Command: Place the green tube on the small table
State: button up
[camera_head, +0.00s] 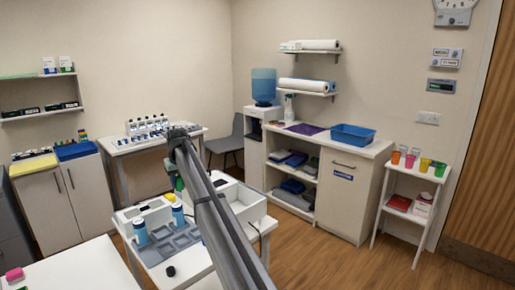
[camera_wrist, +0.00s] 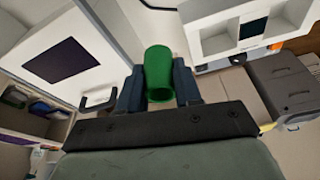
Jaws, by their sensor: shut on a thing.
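The green tube (camera_wrist: 158,70) is between the two dark fingers of my gripper (camera_wrist: 157,88) in the wrist view, with its open end showing. A small green part of the tube (camera_head: 180,183) shows beside my arm in the head view; my arm hides most of the gripper. The tube is held up, apart from any surface I can make out. I cannot tell which is the small table: a narrow white stand (camera_head: 413,181) with several coloured cups is at the right, and a white table (camera_head: 118,150) with bottles is at the back left.
A white worktop with a grey compartment tray (camera_head: 168,246) and blue-labelled bottles (camera_head: 139,231) lies below my arm. A white open box (camera_head: 240,200) is beside it. A counter with a blue bin (camera_head: 353,135) stands at the back right. Wooden floor is clear in front of the counter.

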jog(key=w+d+m+h, duration=0.1)
jog(key=w+d+m, duration=0.3)
jog(key=d, duration=1.3)
jog(key=w+d+m, duration=0.1)
jog(key=w+d, duration=0.6)
jog(key=d, duration=1.1)
jog(key=s+d+f, duration=0.4)
jog(key=s+f, duration=0.1)
jog(key=s, duration=0.7)
jog(key=s+d+f+m, duration=0.1)
jog(key=s+d+f, duration=0.4)
jog(key=s, duration=0.8)
jog(key=s+d+f, duration=0.4)
jog(key=s+f, duration=0.2)
jog(key=s, duration=0.7)
jog(key=shift+s+d+m+t+h, duration=0.2)
jog(key=shift+d+m+t+h, duration=0.1)
jog(key=shift+m+h, duration=0.1)
jog(key=shift+r, duration=0.15)
